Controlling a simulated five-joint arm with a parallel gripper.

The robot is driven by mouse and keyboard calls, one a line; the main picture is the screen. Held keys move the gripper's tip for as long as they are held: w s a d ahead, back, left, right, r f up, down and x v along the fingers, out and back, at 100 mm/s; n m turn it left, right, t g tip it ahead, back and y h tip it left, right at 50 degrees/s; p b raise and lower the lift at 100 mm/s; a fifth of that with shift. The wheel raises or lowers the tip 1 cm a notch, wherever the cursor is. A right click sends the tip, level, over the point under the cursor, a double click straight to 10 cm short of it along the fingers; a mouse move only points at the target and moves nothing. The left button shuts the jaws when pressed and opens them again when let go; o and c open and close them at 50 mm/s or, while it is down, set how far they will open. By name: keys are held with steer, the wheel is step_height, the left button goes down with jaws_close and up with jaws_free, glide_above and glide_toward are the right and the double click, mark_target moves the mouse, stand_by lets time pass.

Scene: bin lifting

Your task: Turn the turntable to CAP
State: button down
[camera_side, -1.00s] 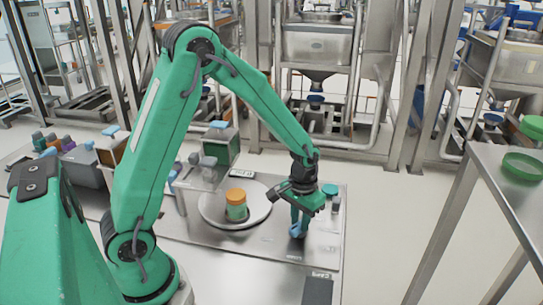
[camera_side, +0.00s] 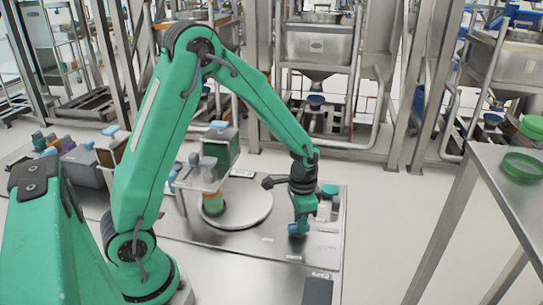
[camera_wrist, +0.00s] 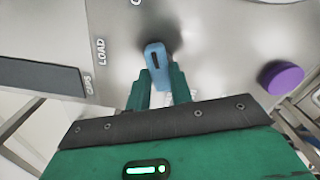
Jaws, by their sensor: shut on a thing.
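The turntable (camera_side: 249,211) is a round grey disc set on a steel plate. A green jar (camera_side: 212,204) stands at its left side, under a grey overhanging head that hides its top. My gripper (camera_side: 299,224) points down at the right of the turntable, shut on a blue knob (camera_side: 297,231). In the wrist view, the knob (camera_wrist: 155,62) has a dark line along its top and sits between my fingers (camera_wrist: 158,85). The labels LOAD and CAPS show on the plate to its left; another label at the top edge is cut off.
A green-and-grey box (camera_side: 219,143) stands behind the turntable. A purple round thing (camera_wrist: 281,77) lies right of the knob in the wrist view. A steel table (camera_side: 505,180) with a green dish (camera_side: 523,166) stands at the far right. Several small bottles stand at the left.

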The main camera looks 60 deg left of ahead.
steer(key=c, duration=1.2)
jaws_free()
steer(key=shift+c, duration=0.2)
steer(key=shift+r, duration=0.1)
step_height(320, 180, up, 7)
steer(key=shift+r, duration=0.35)
